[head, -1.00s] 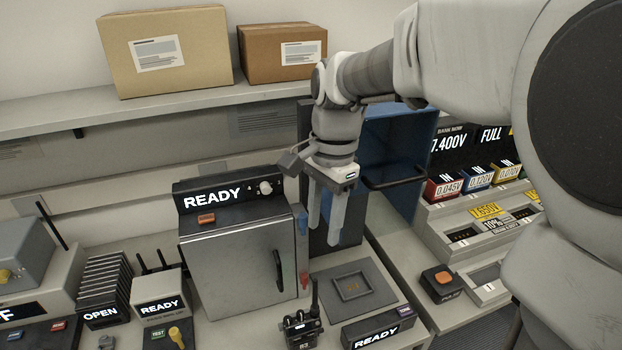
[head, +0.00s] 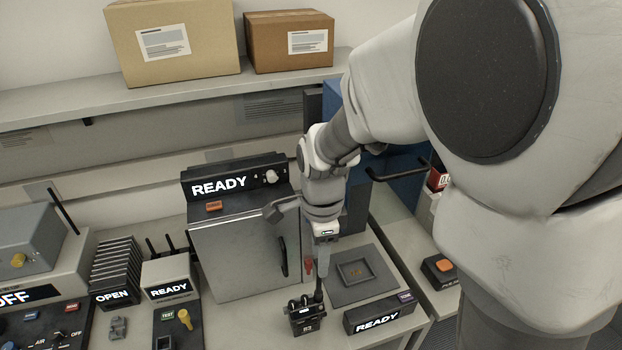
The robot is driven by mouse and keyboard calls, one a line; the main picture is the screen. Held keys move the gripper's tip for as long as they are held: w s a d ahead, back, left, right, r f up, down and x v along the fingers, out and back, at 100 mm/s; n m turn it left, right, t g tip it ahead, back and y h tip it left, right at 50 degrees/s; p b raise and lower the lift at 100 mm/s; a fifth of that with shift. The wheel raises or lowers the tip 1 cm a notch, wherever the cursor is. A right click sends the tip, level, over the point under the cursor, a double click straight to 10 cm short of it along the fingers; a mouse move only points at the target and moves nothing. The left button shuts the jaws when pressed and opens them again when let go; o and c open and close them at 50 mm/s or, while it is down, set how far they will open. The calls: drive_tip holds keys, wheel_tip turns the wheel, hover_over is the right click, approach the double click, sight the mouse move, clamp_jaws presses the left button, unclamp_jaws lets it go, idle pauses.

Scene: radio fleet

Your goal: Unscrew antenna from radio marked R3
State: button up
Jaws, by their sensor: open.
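The small black radio marked R3 (head: 307,325) stands upright on the bench near the bottom middle of the head view. Its black antenna (head: 319,291) rises from its right side. My gripper (head: 322,270) points down directly above the radio, with its fingers at the upper part of the antenna. The fingers are open. They hide the antenna's upper end, and I cannot tell whether they touch it.
A grey test box (head: 240,250) with a READY display stands behind and left of the radio. A black READY unit (head: 379,313) is close on the right, with a dark square tray (head: 358,271) behind it. Boxed parcels sit on the shelf (head: 190,92).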

sight(319, 291)
wheel_tip(319, 291, down, 10)
drive_tip(key=shift+w+r+b, duration=0.1)
drive_tip(key=shift+b, duration=0.5)
clamp_jaws()
